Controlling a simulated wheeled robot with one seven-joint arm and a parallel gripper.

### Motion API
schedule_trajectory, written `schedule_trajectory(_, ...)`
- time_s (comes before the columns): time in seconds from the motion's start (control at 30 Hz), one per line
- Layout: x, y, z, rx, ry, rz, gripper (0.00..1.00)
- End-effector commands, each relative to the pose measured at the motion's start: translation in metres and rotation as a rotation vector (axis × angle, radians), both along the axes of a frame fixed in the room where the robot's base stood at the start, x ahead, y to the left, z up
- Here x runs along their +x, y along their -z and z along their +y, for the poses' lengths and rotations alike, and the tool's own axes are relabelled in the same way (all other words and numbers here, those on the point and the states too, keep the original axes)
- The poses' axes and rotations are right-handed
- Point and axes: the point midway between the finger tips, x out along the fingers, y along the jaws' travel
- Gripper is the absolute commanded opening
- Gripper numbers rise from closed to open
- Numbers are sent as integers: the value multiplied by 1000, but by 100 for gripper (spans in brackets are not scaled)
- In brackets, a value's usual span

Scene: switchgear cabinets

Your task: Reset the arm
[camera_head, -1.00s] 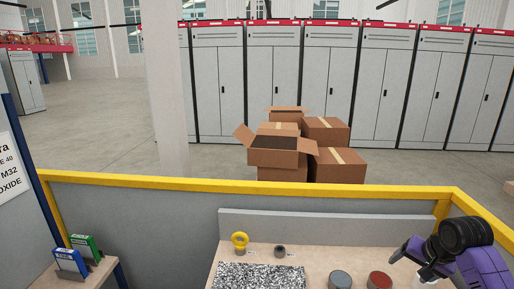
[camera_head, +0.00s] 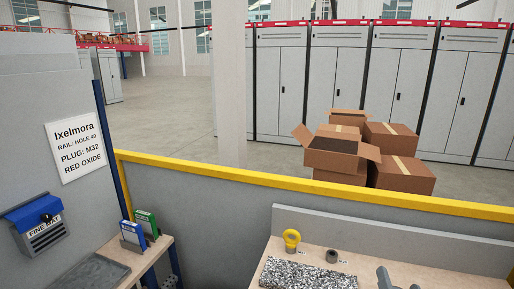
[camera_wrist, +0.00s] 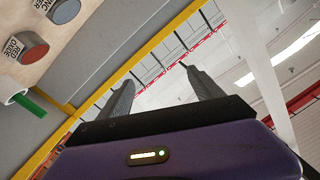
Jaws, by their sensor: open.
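My gripper (camera_wrist: 157,76) shows in the wrist view with its two dark fingers apart and nothing between them. It points up past the yellow rail (camera_wrist: 165,32) toward the hall's ceiling. In the head view only a small grey piece shows at the bottom edge, right of the speckled mat; I cannot tell for sure that it is a finger. The rest of my arm is outside the head view.
A bench (camera_head: 425,277) holds a yellow ring (camera_head: 291,240), a small dark ring (camera_head: 332,256) and a speckled mat (camera_head: 308,275). The wrist view shows a red-topped pot (camera_wrist: 33,49). A yellow rail (camera_head: 300,190) borders the bench area; cardboard boxes (camera_head: 405,178) stand beyond.

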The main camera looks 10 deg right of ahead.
Motion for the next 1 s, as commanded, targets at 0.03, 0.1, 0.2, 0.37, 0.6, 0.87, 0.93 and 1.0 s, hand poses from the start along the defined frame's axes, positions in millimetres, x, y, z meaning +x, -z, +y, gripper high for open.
schedule_trajectory(0.03, -11, 7, 15, -10, 0, -4, 75)
schedule_trajectory(0.1, -27, 11, 31, -38, 6, -9, 75)
schedule_trajectory(0.2, -52, 16, 52, -78, 11, -11, 75)
schedule_trajectory(0.37, -94, 25, 84, -146, 4, 3, 75)
schedule_trajectory(0.6, -159, 34, 125, -252, -52, 54, 75)
schedule_trajectory(0.87, -226, 46, 161, -347, -181, 142, 75)
schedule_trajectory(0.93, -243, 52, 169, -364, -231, 178, 75)
schedule_trajectory(1.0, -260, 60, 176, -378, -285, 222, 75)
